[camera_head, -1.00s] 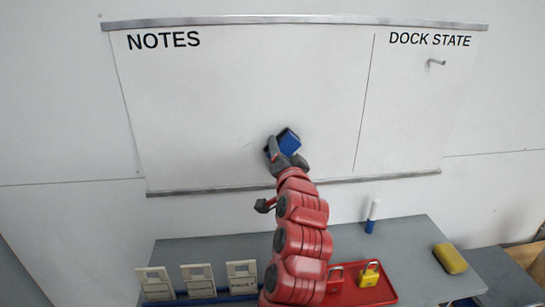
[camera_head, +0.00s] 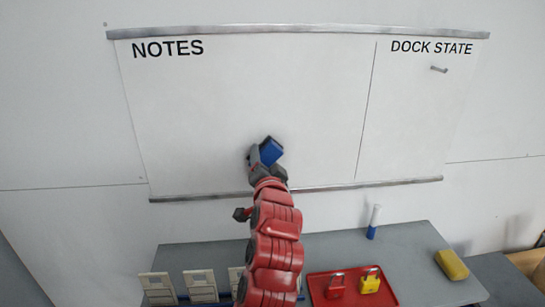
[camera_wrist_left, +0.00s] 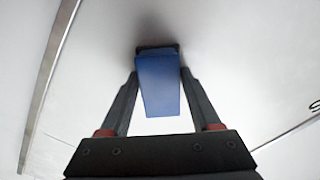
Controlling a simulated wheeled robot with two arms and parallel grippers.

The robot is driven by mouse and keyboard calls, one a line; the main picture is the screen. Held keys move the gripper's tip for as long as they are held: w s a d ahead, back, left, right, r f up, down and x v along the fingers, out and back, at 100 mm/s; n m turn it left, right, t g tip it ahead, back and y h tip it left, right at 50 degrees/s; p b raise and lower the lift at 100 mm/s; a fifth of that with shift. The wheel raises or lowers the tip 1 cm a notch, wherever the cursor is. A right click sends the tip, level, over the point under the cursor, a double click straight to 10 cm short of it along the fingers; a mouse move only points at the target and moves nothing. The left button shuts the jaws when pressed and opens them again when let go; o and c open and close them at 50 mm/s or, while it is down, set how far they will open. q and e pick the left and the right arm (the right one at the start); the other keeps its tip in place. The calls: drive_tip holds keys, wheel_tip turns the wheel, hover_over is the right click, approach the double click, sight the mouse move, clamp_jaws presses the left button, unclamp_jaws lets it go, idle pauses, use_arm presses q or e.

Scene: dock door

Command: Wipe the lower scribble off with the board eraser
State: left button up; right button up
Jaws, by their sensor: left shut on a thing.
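The whiteboard (camera_head: 215,100) hangs on the wall with the words NOTES and DOCK STATE along its top. My left gripper (camera_head: 262,160) is at the lower middle of the board, shut on the blue board eraser (camera_head: 271,150). The left wrist view shows the eraser (camera_wrist_left: 160,85) between both fingers, with its dark far end at the board surface; whether it touches cannot be told for sure. No scribble shows on the visible lower board; the gripper and eraser hide a small patch. My right gripper is not in view.
Below the board, a grey table (camera_head: 330,245) holds a red tray (camera_head: 322,296) with a red padlock (camera_head: 336,285) and a yellow padlock (camera_head: 371,280).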

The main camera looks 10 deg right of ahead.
sight(240, 154)
use_arm(q)
drive_tip(key=shift+a+r+p, duration=0.1)
drive_tip(key=shift+a+p, duration=0.55)
drive_tip(key=shift+a, duration=2.35)
drive_tip(key=shift+s, duration=0.1)
drive_tip(key=shift+s+b, duration=0.4)
drive_tip(key=shift+s, duration=2.45)
drive_tip(key=shift+s, duration=1.45)
